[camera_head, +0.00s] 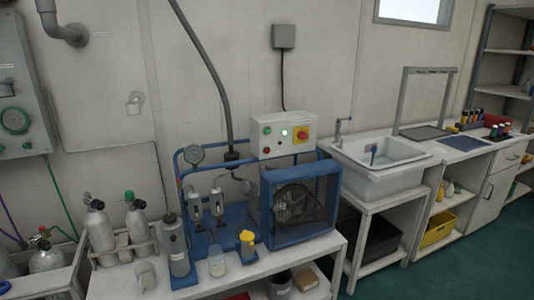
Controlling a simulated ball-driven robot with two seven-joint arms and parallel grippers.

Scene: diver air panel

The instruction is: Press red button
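A pale control box (275,143) stands above the blue compressor frame on the white bench, near the middle of the head view. On its face are a small red button (267,150) at the lower left, a small green button (267,130) above it and a lit green display (284,132). A red knob on a yellow plate (301,133) is at the right of the face. Neither of my grippers is in view. Nothing covers the box's face.
The blue caged fan unit (297,205) sits below the box. Gas cylinders (100,228) stand at the left, and a yellow-topped container (247,245) stands near the bench's front. A white sink (385,160) is to the right. Green floor (475,260) is clear at the lower right.

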